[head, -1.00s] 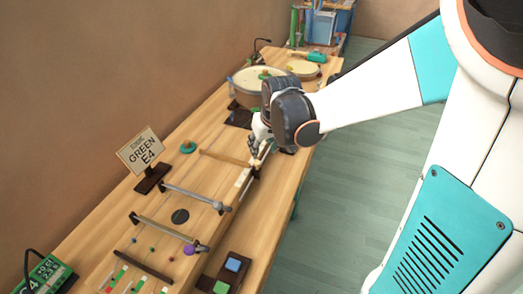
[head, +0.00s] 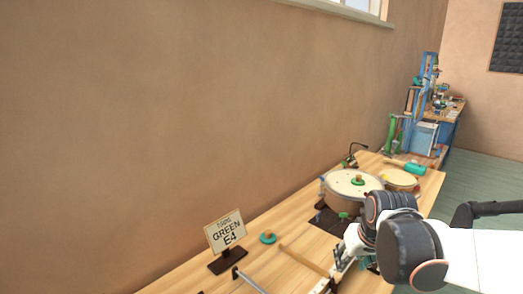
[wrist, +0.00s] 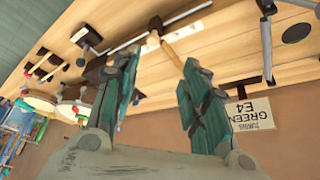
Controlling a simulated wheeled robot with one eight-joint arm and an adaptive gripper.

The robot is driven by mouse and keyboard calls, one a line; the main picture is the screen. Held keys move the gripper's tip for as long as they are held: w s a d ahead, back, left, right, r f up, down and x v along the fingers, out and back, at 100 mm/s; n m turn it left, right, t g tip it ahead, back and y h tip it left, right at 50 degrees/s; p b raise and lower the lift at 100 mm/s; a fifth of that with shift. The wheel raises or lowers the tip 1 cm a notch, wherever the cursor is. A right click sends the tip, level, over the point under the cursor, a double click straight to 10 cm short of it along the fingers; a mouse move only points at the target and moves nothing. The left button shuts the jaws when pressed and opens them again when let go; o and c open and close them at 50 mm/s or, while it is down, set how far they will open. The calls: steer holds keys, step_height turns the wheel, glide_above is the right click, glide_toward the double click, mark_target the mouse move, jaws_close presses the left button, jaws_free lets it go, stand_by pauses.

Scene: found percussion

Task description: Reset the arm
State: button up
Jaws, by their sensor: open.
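My gripper (wrist: 160,95) is open in the wrist view, its two dark green fingers apart with nothing held between them. Beyond the fingers, the wooden table (wrist: 220,50) with its rods shows upside down. In the head view my gripper (head: 343,262) is at the lower right, over the table (head: 250,258) in front of the drum (head: 350,195). The wrist housing hides part of the table's right side. How high the fingers are above the table I cannot tell.
A sign reading GREEN E4 (head: 226,232) stands on the table, with a green round piece (head: 268,237) beside it. A smaller drum (head: 399,180) and a blue shelf unit (head: 424,130) are farther back. Green floor (head: 480,175) is clear at right.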

steer(key=s+a+r+t, duration=0.1)
steer(key=s+a+r, duration=0.1)
steer(key=s, duration=0.6)
steer(key=s+a+r+t, duration=0.1)
steer(key=s+a+r, duration=0.1)
steer(key=s, duration=0.5)
steer(key=shift+s+r, duration=0.35)
steer(key=shift+r, duration=0.15)
steer(key=shift+a, duration=0.1)
jaws_close()
stand_by(0.3)
